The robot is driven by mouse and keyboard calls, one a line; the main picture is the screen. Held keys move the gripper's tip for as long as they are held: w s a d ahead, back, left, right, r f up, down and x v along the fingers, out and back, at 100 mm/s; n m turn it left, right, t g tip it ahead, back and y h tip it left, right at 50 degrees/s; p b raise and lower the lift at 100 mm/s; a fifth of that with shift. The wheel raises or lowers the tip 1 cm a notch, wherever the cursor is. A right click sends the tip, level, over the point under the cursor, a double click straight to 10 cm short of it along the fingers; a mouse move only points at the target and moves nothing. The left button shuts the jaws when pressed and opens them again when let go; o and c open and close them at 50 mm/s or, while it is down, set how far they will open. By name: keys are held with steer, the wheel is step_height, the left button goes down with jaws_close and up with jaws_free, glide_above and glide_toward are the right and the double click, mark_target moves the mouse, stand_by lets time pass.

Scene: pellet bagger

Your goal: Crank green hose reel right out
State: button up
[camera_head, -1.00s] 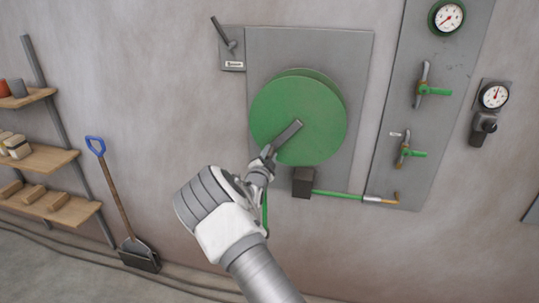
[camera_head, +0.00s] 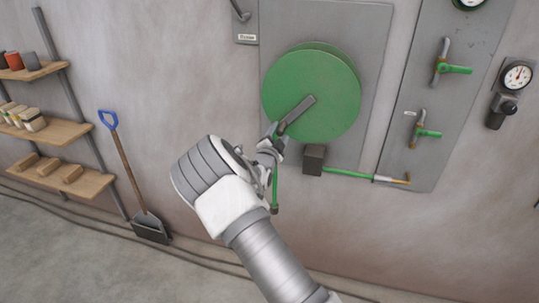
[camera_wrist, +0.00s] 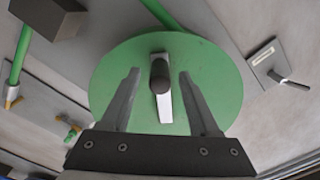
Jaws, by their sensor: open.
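The green hose reel (camera_head: 330,80) is a large disc on a grey wall plate; it also shows in the wrist view (camera_wrist: 105,75). A grey crank arm (camera_head: 300,113) runs from its middle down to the lower left. In the wrist view the crank's dark round handle (camera_wrist: 160,73) points at the camera, with the light crank arm (camera_wrist: 164,106) behind it. My gripper (camera_wrist: 159,75) is open, one finger on each side of the handle, with gaps on both sides. The exact depth is hard to tell. In the head view my gripper (camera_head: 268,143) is at the crank's outer end, partly hidden by my wrist.
A dark block (camera_head: 313,160) sits below the reel, with a green hose (camera_head: 348,174) running right. A green-handled valve panel (camera_head: 415,150) stands to the right. A lever plate (camera_head: 247,25) is upper left. A shovel (camera_head: 127,170) and shelves (camera_head: 70,135) are at left.

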steer(key=b+v, duration=0.1)
steer(key=v, duration=1.3)
steer(key=shift+s+b, duration=0.2)
steer(key=shift+b, duration=0.15)
